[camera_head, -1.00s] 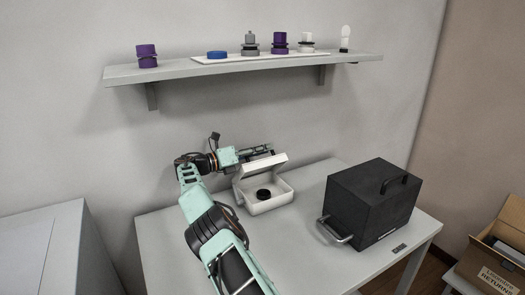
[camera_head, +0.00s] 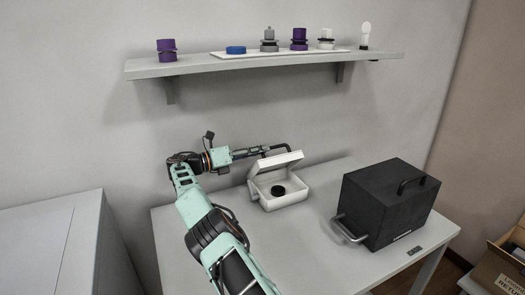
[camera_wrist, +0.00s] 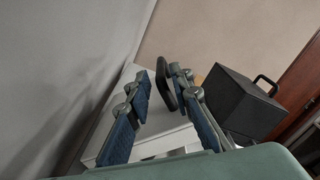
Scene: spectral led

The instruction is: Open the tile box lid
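The tile box (camera_head: 285,204) is a small white case on the table, with its lid (camera_head: 277,164) raised and tilted up at the back. A black round piece (camera_head: 278,190) lies inside. My gripper (camera_head: 278,149) is behind and above the raised lid, close to its upper edge; contact cannot be told. In the wrist view the two blue-padded fingers of my gripper (camera_wrist: 160,84) stand apart. A dark loop-shaped part (camera_wrist: 166,82) shows near the right fingertip; what it belongs to is unclear. The box is mostly hidden in the wrist view.
A large black case (camera_head: 385,205) with handles stands to the right on the grey table (camera_head: 315,250). A wall shelf (camera_head: 200,66) holding several small parts runs above. A cardboard box (camera_head: 497,268) is at the lower right. The table's front middle is clear.

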